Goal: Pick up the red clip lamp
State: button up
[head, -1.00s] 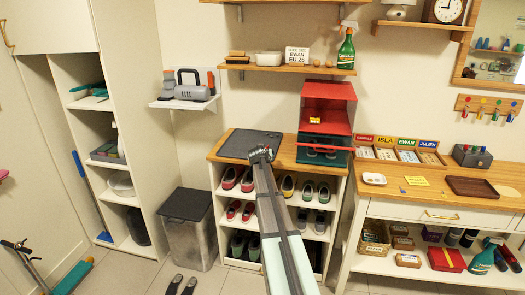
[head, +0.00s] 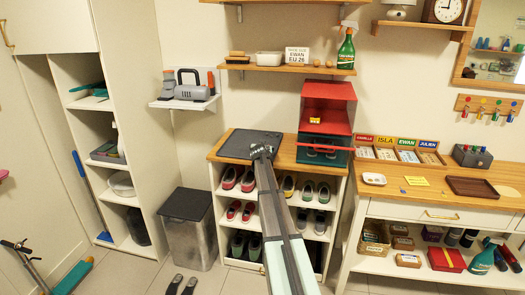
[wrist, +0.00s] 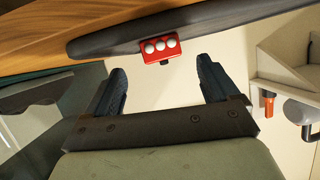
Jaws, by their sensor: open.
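The red clip lamp (wrist: 160,48) shows in the wrist view as a small red block with three round white lights. It sits at the edge of the dark grey board (wrist: 195,22), beyond my fingertips and roughly centred between them. My gripper (wrist: 161,66) is open and empty, its two dark fingers spread apart. In the head view my gripper (head: 261,151) is over the dark board (head: 240,143) on the wooden top of the shoe cubby. I cannot make out the lamp in the head view.
A red and green box stack (head: 327,108) stands right of my gripper on the wooden top (head: 284,157). Shoes fill the cubbies below. A wall shelf (head: 184,103) with a grey and orange device is to the left. A lidded bin (head: 187,236) stands on the floor.

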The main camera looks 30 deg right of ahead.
jog(key=shift+x, duration=2.65)
jog(key=shift+r, duration=0.2)
jog(key=shift+a, duration=0.1)
jog(key=c, duration=1.2)
jog(key=shift+o, duration=0.2)
jog(key=shift+r, duration=0.1)
